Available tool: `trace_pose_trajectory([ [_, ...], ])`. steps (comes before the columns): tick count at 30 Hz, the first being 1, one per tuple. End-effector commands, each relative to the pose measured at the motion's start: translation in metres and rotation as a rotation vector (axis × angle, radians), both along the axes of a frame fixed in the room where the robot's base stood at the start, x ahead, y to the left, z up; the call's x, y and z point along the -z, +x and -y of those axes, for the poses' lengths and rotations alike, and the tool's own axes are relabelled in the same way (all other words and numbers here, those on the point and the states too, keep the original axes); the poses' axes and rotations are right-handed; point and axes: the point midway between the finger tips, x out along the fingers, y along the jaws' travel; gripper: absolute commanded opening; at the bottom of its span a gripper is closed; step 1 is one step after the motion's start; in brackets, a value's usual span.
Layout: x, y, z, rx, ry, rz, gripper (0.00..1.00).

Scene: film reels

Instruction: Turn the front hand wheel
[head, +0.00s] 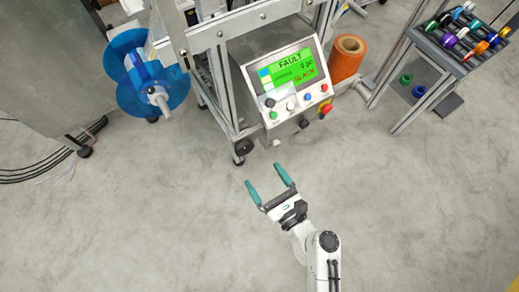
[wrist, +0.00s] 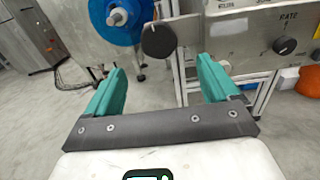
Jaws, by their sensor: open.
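A dark round wheel (wrist: 158,40) shows in the wrist view, at the front of the machine, beyond and above the gap between my fingers. A dark disc (head: 243,147) low at the machine's front corner in the head view appears to be the same wheel. My gripper (head: 263,174) is open and empty, with its two teal fingers apart and pointing toward the machine. In the wrist view my gripper (wrist: 162,66) has nothing between its fingers. It is short of the wheel and not touching it.
A control panel (head: 285,75) shows FAULT and SLACK on a green screen. A dark RATE knob (wrist: 285,45) is right of the wheel. A blue reel (head: 150,80) stands left, an orange roll (head: 347,58) behind, and a rack (head: 445,45) right. The floor around my arm is clear.

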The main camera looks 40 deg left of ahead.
Motion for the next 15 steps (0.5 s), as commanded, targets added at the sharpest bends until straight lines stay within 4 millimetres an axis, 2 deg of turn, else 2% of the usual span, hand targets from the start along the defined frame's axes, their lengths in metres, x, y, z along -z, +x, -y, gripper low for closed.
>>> trace_pose_trajectory([
  [9, 0.001, 0.021, -0.053, -0.004, -0.001, 0.005, 0.88],
  [15, 0.000, 0.032, -0.078, -0.003, -0.002, 0.006, 0.88],
])
